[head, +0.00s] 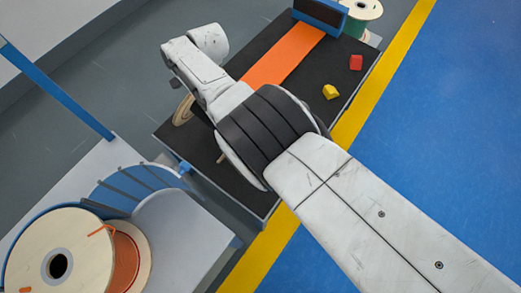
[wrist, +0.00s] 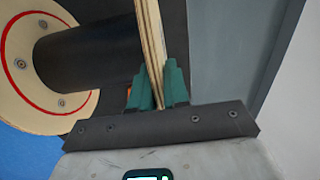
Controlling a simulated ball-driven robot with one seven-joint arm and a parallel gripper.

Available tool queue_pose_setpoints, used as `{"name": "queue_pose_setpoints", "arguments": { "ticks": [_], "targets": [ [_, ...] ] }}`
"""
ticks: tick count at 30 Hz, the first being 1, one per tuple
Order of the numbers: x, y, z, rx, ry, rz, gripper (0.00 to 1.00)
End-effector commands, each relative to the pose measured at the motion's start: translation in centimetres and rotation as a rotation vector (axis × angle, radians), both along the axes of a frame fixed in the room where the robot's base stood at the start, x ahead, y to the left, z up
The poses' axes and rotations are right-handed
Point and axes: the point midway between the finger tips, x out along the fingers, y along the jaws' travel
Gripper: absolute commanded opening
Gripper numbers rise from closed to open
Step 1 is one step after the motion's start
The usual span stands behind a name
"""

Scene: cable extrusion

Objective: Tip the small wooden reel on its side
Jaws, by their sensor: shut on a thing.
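The small wooden reel shows in the wrist view with one plywood flange (wrist: 150,38) edge-on, a dark core and a second round flange with a red ring (wrist: 18,90) at the left. My gripper (wrist: 158,88) has its green fingers closed on the edge-on flange, one on each side. In the head view only a pale curved part of the reel (head: 181,112) shows left of my arm, over the black table top. My arm hides the rest of the reel and my gripper there, so the reel's exact tilt is unclear.
The black table (head: 275,55) carries an orange strip (head: 283,58), a yellow block (head: 331,92), a red block (head: 356,62) and a blue box (head: 320,12) at its far end. A green reel (head: 360,22) stands behind. A large wooden reel (head: 30,250) with orange cable is at lower left.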

Motion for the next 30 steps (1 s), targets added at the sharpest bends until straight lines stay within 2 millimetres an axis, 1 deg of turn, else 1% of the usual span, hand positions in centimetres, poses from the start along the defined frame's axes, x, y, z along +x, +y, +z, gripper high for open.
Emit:
{"name": "queue_pose_setpoints", "arguments": {
  "ticks": [1, 30],
  "targets": [
    [0.1, 0.2, -0.4, -0.001, -0.001, 0.001, 0.00],
    [1.2, 1.4, -1.1, -0.045, 0.037, 0.000, 0.00]
  ]
}}
